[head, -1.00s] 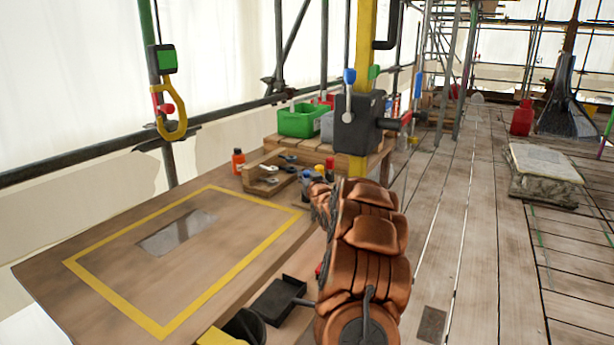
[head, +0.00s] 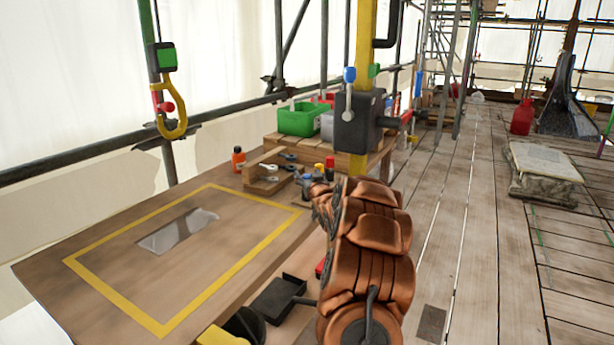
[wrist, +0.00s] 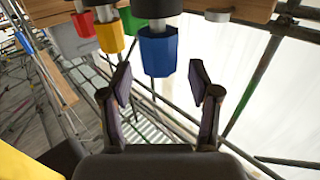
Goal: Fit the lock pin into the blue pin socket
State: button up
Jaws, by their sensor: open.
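My gripper (wrist: 160,105) shows in the wrist view with its two dark fingers apart and nothing between them. A blue hexagonal piece (wrist: 158,52) with a grey cylinder above it and a thin rod below is just beyond the fingers, slightly left of centre and apart from them. Yellow (wrist: 110,36), red (wrist: 84,24) and green (wrist: 131,20) pieces are up and to its left. I cannot tell which of these is the lock pin or the blue pin socket. In the head view my copper-coloured arm hides the gripper.
A bench (head: 50,270) with a yellow outline fills the left. A yellow post with a dark box (head: 358,125) rises behind my arm. The plank floor at right has open room.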

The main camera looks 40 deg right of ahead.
jog(key=v, duration=1.1)
dwell(0.6)
